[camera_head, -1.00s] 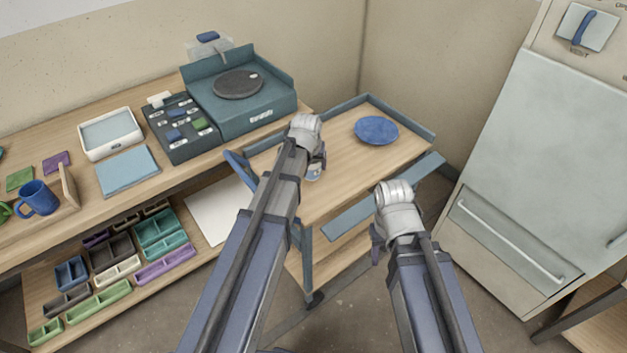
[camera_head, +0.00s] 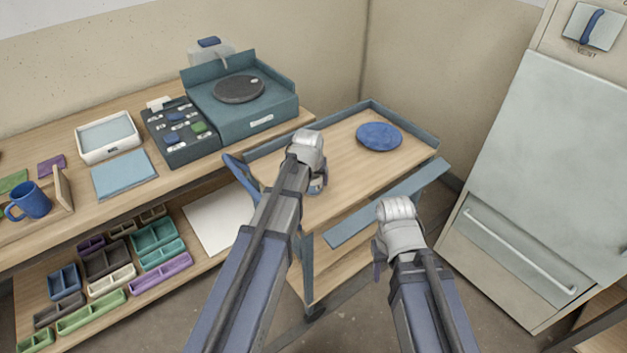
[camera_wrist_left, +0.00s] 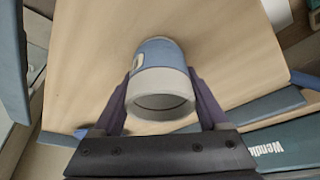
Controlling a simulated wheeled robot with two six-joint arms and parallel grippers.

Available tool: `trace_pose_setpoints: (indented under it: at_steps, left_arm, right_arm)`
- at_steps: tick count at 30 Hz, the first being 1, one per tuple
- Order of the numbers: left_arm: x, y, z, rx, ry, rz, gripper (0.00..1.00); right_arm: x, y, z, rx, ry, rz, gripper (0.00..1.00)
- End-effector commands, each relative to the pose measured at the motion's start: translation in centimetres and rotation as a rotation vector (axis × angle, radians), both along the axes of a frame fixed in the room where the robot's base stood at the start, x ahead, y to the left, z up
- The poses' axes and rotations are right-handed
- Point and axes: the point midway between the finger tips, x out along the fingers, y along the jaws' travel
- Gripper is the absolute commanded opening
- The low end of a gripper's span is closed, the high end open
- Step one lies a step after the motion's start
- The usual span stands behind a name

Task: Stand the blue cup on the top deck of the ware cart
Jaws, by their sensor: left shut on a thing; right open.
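A cup (camera_wrist_left: 160,82), blue on its body with a pale grey band around a dark round recess facing the camera, is between the fingers of my left gripper (camera_wrist_left: 160,88). In the head view the left gripper (camera_head: 315,182) is shut on it over the left part of the ware cart's wooden top deck (camera_head: 340,163); the hand mostly hides the cup there. I cannot tell whether the cup touches the deck. My right gripper (camera_head: 380,262) is open, in front of the cart's near side; its fingers are mostly hidden behind its wrist.
A blue plate (camera_head: 379,136) lies on the deck's far right part. The deck between plate and left gripper is clear. A raised blue-grey rim (camera_head: 405,128) edges the deck. A workbench on the left carries a blue mug (camera_head: 31,201); a grey kiln-like cabinet (camera_head: 530,170) stands right.

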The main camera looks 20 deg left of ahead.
Motion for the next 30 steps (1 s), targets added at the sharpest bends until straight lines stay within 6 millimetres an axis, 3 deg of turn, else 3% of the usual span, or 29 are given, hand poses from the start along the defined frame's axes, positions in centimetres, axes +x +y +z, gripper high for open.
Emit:
trace_pose_setpoints:
  at_steps: [1,2,8,20,30]
  left_arm:
    - [0.0,0.0,-0.3,0.000,0.000,0.000,0.10]
    - [0.0,0.0,-0.3,0.000,0.000,0.000,0.77]
    - [0.0,0.0,-0.2,0.000,0.000,0.000,1.00]
    - [0.0,0.0,0.3,0.000,0.000,0.000,1.00]
    - [-1.3,-0.1,3.8,0.000,0.000,0.000,1.00]
  right_arm:
    - [0.0,0.0,-0.3,0.000,0.000,0.000,0.50]
    - [0.0,0.0,-0.3,0.000,0.000,0.000,0.50]
    - [0.0,0.0,-0.2,0.000,0.000,0.000,0.50]
    - [0.0,0.0,0.3,0.000,0.000,0.000,0.50]
    - [0.0,0.0,3.8,0.000,0.000,0.000,0.50]
